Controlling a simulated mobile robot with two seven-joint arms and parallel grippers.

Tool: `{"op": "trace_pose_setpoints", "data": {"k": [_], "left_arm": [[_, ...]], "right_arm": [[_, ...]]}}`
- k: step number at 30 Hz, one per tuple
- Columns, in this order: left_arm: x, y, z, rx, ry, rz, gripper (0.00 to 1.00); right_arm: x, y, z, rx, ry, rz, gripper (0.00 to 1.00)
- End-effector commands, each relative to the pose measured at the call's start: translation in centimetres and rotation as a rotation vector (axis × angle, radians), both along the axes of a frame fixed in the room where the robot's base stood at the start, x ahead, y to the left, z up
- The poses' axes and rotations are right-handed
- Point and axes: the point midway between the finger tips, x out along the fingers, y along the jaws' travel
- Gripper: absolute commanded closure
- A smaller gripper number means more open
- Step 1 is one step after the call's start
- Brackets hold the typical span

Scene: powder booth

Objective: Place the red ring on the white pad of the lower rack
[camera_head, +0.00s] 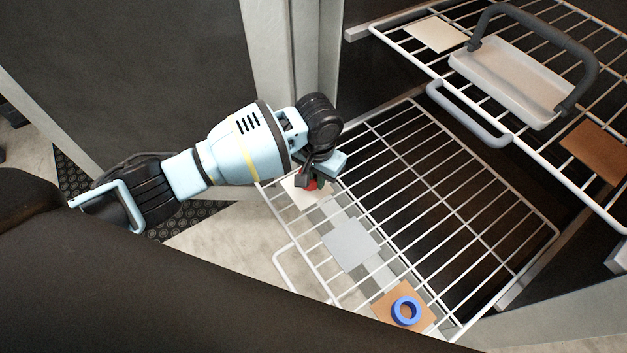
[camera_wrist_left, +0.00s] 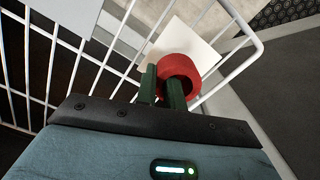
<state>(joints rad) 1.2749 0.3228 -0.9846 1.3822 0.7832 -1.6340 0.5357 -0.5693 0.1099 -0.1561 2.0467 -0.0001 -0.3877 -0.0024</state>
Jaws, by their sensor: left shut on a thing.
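The red ring (camera_wrist_left: 183,67) is gripped by my left gripper (camera_wrist_left: 162,85), whose two dark green fingers close on its wall in the left wrist view. In the head view the red ring (camera_head: 311,184) is mostly hidden behind my left gripper (camera_head: 308,178). The white pad (camera_head: 299,193) of the lower rack (camera_head: 440,190) lies at the rack's left corner, under the ring. In the left wrist view the white pad (camera_wrist_left: 207,52) shows behind the ring. I cannot tell whether the ring touches the pad. My right gripper is out of view.
A grey pad (camera_head: 350,245) and a brown pad (camera_head: 384,309) with a blue ring (camera_head: 406,311) lie further along the lower rack. The upper rack (camera_head: 400,45) carries a white tray (camera_head: 505,85) with a grey handle (camera_head: 540,32), plus cream (camera_head: 436,34) and brown (camera_head: 597,150) pads.

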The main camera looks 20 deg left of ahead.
Motion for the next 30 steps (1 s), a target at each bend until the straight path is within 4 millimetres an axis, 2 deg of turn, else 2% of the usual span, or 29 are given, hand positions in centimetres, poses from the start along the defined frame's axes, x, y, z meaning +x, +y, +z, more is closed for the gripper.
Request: {"op": "trace_pose_setpoints", "data": {"k": [6,13,26,27,30], "left_arm": [[0.8,1.2,-0.1,0.0,-0.002,0.004,1.0],[0.7,1.1,-3.4,0.0,0.0,0.001,1.0],[0.7,1.1,-3.9,-0.001,-0.002,0.0,1.0],[0.7,1.1,-3.9,-0.001,-0.002,0.0,0.85],[0.7,1.1,-3.9,-0.001,-0.002,0.0,0.72]], "right_arm": [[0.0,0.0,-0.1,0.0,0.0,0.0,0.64],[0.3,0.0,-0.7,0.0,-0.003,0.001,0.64],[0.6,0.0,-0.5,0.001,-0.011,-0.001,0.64],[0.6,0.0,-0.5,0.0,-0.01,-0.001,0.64],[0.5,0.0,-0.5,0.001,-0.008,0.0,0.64]]}}
